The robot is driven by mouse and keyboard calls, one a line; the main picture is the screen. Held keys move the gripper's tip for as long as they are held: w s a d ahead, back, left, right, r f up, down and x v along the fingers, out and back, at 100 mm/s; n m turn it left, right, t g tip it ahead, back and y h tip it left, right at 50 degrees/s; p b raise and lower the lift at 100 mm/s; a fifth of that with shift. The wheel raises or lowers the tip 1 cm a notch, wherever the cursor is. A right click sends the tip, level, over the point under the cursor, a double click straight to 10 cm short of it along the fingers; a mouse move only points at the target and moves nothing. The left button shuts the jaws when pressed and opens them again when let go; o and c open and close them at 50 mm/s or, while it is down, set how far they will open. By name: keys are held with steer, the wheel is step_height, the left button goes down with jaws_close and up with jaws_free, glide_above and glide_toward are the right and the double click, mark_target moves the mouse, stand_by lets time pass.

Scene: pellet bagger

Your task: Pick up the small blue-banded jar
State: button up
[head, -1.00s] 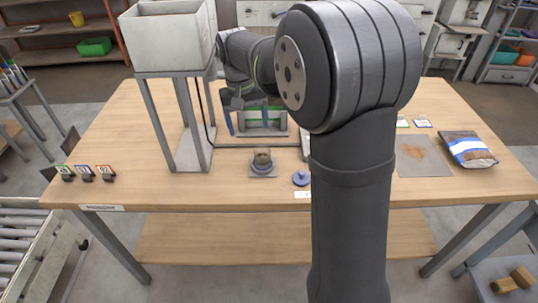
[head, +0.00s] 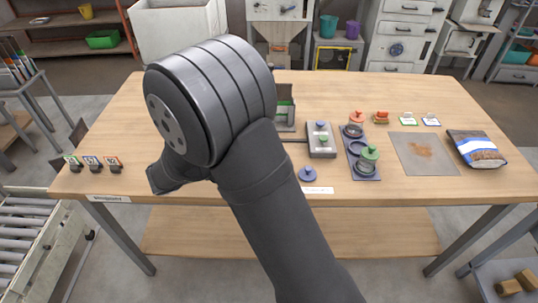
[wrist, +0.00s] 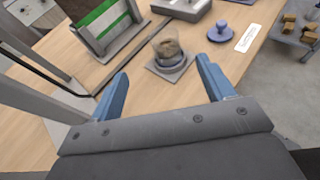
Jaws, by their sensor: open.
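In the wrist view a small clear jar (wrist: 168,46) with brown contents and a bluish band near its base stands upright on a grey square plate (wrist: 184,72). My gripper (wrist: 163,68) is open, with its blue fingers spread; the jar appears beyond and between the fingertips, with nothing held. I cannot tell the exact gap to the jar. In the head view my arm hides both the jar and my gripper.
A green-and-white box (wrist: 103,20) stands behind the jar at left, near a grey frame leg (wrist: 35,112). A blue knobbed disc (head: 308,174) lies to the right. Further right are a control box (head: 320,150), a blue tray (head: 370,174) with lidded jars, and a pellet bag (head: 475,148).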

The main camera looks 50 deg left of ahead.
steer(key=x, duration=1)
steer(key=shift+w+f, duration=0.15)
steer(key=shift+w, duration=0.15)
steer(key=shift+d+x, duration=0.15)
steer(key=shift+x, duration=1.2)
steer(key=shift+d+x, duration=0.15)
steer(key=shift+x, duration=1.15)
steer(key=shift+c, duration=0.4)
steer(key=c, duration=1.1)
steer(key=shift+c, duration=0.3)
